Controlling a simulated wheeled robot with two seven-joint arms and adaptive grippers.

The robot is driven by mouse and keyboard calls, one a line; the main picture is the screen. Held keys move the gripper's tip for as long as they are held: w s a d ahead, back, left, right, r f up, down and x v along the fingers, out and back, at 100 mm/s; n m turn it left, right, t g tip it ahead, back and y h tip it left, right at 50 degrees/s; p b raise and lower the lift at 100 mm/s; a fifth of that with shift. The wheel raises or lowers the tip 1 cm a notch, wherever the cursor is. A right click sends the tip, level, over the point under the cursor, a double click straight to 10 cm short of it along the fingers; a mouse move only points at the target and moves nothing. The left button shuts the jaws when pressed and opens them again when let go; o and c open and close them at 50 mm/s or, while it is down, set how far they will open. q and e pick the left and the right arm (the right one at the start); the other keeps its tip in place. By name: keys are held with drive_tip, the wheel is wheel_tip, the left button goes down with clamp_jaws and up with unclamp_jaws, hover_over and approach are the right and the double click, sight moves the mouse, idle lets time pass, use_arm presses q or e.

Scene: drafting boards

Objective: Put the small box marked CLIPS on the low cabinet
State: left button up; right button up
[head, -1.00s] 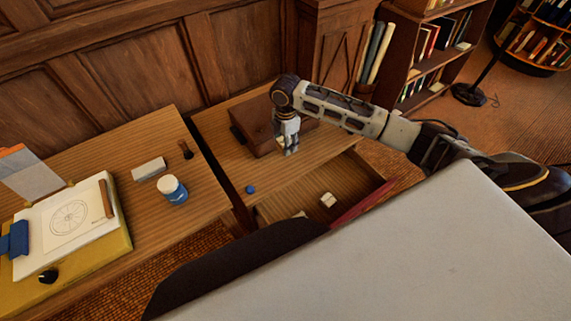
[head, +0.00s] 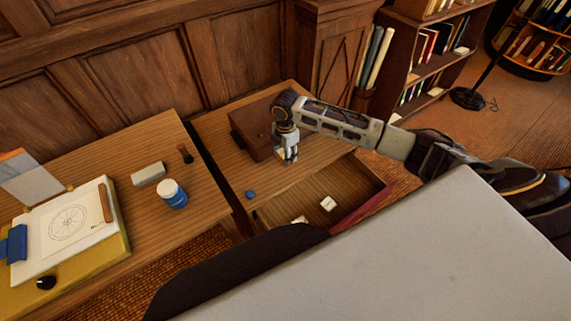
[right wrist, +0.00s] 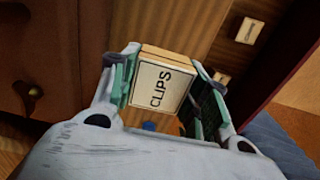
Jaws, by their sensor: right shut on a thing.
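The small box marked CLIPS (right wrist: 158,88) has a white labelled face and tan edges. It sits between the two fingers of my right gripper (right wrist: 165,62), which is shut on it. In the head view my right gripper (head: 289,158) points down near the front part of the low cabinet's wooden top (head: 228,158), beside a brown case. The box is mostly hidden by the fingers there, and I cannot tell whether it touches the top. My left gripper is not in view.
The brown case (head: 252,136) takes up the back of the top; a blue ball (head: 249,194) lies at its front left. The cabinet's drawer (head: 350,187) is open, with small white-labelled boxes (head: 327,204) inside. A drafting table (head: 150,215) stands to the left.

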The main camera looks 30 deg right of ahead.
sight(285, 168)
drive_tip(key=shift+f, duration=1.25)
drive_tip(key=shift+f, duration=1.85)
drive_tip(key=shift+f, duration=0.15)
drive_tip(key=o, duration=1)
drive_tip(key=shift+r, duration=0.2)
drive_tip(key=shift+r, duration=5.95)
